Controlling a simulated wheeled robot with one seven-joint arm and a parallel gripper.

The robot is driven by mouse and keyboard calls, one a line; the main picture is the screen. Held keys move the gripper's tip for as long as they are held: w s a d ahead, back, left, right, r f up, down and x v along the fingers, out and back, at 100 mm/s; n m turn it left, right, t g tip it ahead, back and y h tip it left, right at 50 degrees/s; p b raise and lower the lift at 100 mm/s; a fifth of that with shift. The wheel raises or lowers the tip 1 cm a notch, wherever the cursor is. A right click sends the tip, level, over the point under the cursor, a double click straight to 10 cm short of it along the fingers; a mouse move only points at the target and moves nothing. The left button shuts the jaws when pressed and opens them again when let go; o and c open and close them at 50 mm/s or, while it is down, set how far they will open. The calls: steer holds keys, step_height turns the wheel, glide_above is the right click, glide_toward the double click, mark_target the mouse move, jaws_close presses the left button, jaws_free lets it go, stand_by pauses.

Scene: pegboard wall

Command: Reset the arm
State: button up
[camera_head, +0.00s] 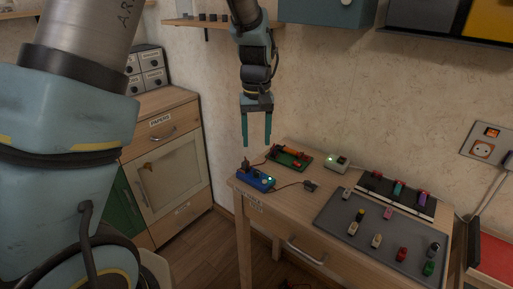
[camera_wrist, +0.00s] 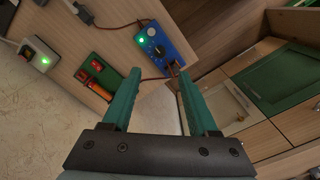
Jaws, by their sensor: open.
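My gripper (camera_head: 256,127) hangs from my arm above the left end of the wooden table (camera_head: 300,213), fingers pointing down. Its two teal fingers are apart with nothing between them; they also show open in the wrist view (camera_wrist: 158,88). Below it on the table sits a blue box (camera_head: 255,177) with a lit green light and a dark plug at its left end. In the wrist view the blue box (camera_wrist: 160,45) lies beyond the fingertips, apart from them.
A green board with red parts (camera_head: 289,157) and a white box with a green light (camera_head: 337,163) stand near the wall. A grey mat (camera_head: 335,222) holds several small coloured pieces. A wooden cabinet (camera_head: 170,145) stands left; a wall socket (camera_head: 483,149) is at right. Shelves hang above.

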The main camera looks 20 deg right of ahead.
stand_by(0.4)
steer(key=w+a+r+n, duration=0.1)
steer(key=w+a+r, duration=0.1)
steer(key=a, duration=1.3)
steer(key=s+a, duration=0.3)
steer(key=a, duration=0.4)
steer(key=s+a+t, duration=0.1)
steer(key=s+a, duration=0.2)
steer(key=a, duration=0.5)
steer(key=shift+s+a+r+n+t, duration=0.2)
steer(key=shift+s+n+t, duration=0.1)
steer(key=shift+s, duration=0.05)
